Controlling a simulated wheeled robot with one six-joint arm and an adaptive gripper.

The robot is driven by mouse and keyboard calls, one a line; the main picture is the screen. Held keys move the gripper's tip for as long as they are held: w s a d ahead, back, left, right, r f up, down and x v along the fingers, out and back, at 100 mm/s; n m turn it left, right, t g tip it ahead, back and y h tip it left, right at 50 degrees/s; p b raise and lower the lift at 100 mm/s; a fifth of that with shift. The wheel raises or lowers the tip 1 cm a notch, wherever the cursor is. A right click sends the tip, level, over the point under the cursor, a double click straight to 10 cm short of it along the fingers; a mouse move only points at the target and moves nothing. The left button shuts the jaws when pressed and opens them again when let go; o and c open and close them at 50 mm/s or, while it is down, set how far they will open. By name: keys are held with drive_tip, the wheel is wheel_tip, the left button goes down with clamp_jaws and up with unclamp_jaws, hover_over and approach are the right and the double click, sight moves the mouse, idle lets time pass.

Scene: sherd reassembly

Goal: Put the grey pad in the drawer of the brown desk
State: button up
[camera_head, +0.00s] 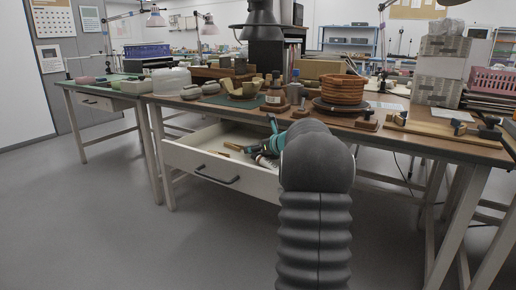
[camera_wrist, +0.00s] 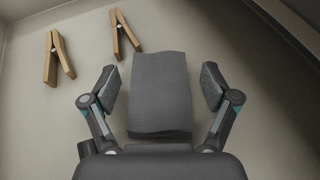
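The brown desk (camera_head: 400,140) has its white drawer (camera_head: 232,177) pulled open below the top. My gripper (camera_head: 268,153) is inside or just over the open drawer, partly hidden by my arm. In the wrist view the grey pad (camera_wrist: 160,95) lies between the two fingers of my gripper (camera_wrist: 161,88). The fingers are spread, with a narrow gap on each side of the pad. The pad is over the drawer floor (camera_wrist: 85,20); whether it rests on it is hard to tell. The pad cannot be made out in the head view.
Wooden clothespins (camera_wrist: 58,58) lie in the drawer to the left of the pad. The drawer wall (camera_wrist: 290,25) is at the upper right. Sherds, a terracotta pot (camera_head: 343,90) and boxes (camera_head: 440,68) crowd the desk top. A green-topped table (camera_head: 100,95) adjoins on the left.

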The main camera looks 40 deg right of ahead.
drive_tip(key=shift+r, duration=0.15)
drive_tip(key=shift+s+r, duration=0.15)
drive_tip(key=shift+s, duration=0.05)
drive_tip(key=v, duration=1.1)
drive_tip(key=shift+s+p, duration=0.25)
drive_tip(key=shift+p, duration=0.15)
drive_tip(key=w+a+r+m+t+h, duration=0.1)
drive_tip(key=a+r+m+t+h, duration=0.15)
drive_tip(key=a+r+m, duration=0.4)
drive_tip(key=s+a+r+m+g+h, duration=0.2)
drive_tip(key=s+a+m+h, duration=0.25)
drive_tip(key=a+m, duration=0.55)
drive_tip(key=s+a+f+m+g+y, duration=0.3)
drive_tip(key=s+a+f+m+g, duration=0.1)
drive_tip(key=s+a+f+m, duration=0.5)
drive_tip(key=s+a+f+m+g+y, duration=0.4)
drive_tip(key=s+a+f+m, duration=0.5)
drive_tip(key=s+a, duration=0.4)
drive_tip(key=s+m, duration=0.1)
drive_tip(key=s, duration=0.3)
drive_tip(key=shift+s+a, duration=0.35)
